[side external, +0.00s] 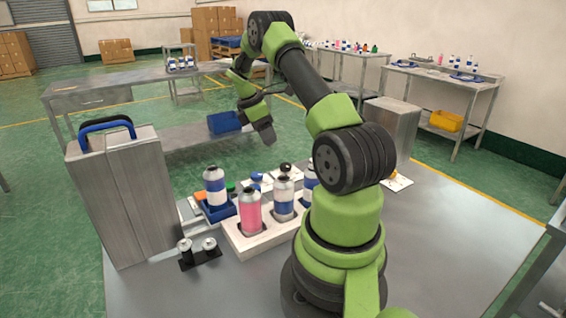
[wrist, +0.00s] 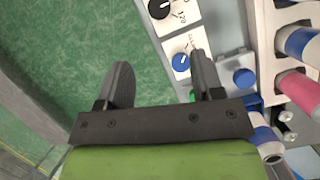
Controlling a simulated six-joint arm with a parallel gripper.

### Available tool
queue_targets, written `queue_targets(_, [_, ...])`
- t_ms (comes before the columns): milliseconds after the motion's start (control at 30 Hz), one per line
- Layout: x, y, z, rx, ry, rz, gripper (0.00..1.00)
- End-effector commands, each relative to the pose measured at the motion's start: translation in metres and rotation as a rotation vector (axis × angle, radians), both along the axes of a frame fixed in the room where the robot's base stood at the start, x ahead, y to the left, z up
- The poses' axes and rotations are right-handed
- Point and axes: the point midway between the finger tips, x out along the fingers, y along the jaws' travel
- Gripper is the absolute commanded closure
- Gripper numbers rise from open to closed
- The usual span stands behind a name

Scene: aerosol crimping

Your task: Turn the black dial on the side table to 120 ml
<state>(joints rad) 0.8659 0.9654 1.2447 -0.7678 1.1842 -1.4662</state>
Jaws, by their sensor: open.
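The black dial (wrist: 158,8) sits on a white plate at the top edge of the wrist view, partly cut off. Its printed marks are too small to read surely. In the side view the black dial (side external: 286,168) shows behind the bottles. A blue dial (wrist: 181,62) sits on another white plate beside it, close to my right finger. My gripper (wrist: 163,78) is open and empty, its fingers wide apart, mostly over the green floor. In the side view my gripper (side external: 265,138) hangs beyond the dials, pointing down, and touches nothing visible.
A white holder (side external: 262,243) carries several bottles, one pink. A blue tray (side external: 217,213) with a bottle stands beside it. A tall metal case (side external: 123,200) with blue and black handles stands at left. The front right of the grey table (side external: 450,240) is clear.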

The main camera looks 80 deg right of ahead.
Motion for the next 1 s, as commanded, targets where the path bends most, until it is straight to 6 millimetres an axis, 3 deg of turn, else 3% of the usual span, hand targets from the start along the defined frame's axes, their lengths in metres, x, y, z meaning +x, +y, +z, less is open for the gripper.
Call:
queue_targets(267, [-0.016, -0.013, -0.029, 0.021, 0.041, 0.026, 0.39])
queue_targets(700, [-0.039, -0.027, -0.097, 0.018, 0.039, 0.024, 0.39])
queue_targets(1000, [-0.042, -0.029, -0.106, 0.016, 0.037, 0.024, 0.39])
